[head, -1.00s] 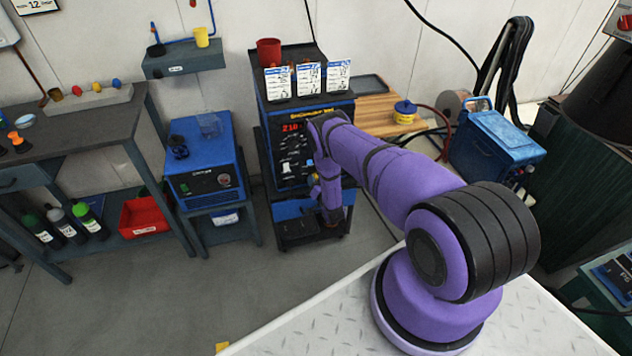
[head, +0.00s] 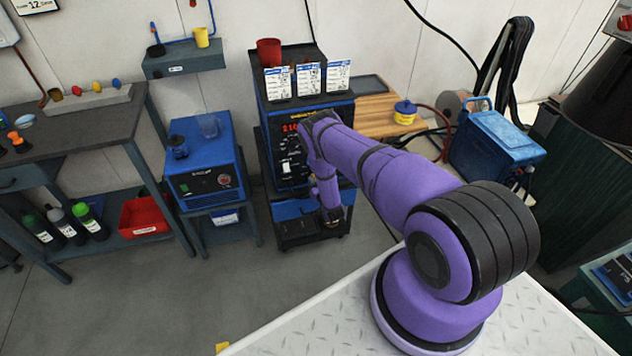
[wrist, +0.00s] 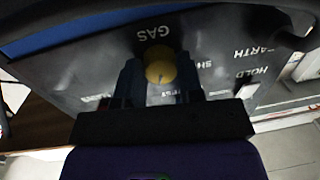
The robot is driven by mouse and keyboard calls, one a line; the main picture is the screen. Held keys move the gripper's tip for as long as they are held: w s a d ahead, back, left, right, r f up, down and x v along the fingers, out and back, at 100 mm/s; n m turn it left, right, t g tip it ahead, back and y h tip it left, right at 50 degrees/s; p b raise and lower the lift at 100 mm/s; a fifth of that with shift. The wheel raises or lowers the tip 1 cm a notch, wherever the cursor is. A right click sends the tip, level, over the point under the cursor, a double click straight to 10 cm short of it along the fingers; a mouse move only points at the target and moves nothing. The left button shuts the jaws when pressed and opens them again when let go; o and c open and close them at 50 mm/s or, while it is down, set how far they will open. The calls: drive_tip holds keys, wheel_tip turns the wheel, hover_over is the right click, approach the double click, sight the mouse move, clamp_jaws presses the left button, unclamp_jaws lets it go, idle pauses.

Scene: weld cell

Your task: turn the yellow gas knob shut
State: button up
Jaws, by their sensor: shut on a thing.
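The yellow gas knob (wrist: 160,69) is on a dark panel in the wrist view, just under the printed word GAS. My gripper (wrist: 160,78) is shut on the knob, with one dark finger on each side of it. In the head view the knob is hidden behind my purple arm. The panel belongs to the blue and black welding machine (head: 286,140), which has a red lit display. How far the knob is turned cannot be told.
A red cup (head: 269,52) and several white cards stand on top of the machine. A smaller blue unit (head: 205,165) stands to its left. Grey floor is clear in front.

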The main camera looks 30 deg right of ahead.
drive_tip(key=n, duration=0.6)
drive_tip(key=shift+a+g, duration=0.15)
drive_tip(key=shift+g, duration=0.15)
drive_tip(key=n+h, duration=0.1)
drive_tip(key=n, duration=0.4)
drive_tip(key=shift+n, duration=0.4)
drive_tip(key=o, duration=0.9)
drive_tip(key=v, duration=1)
drive_tip(key=shift+s+a+r, duration=0.2)
drive_tip(key=shift+s, duration=0.15)
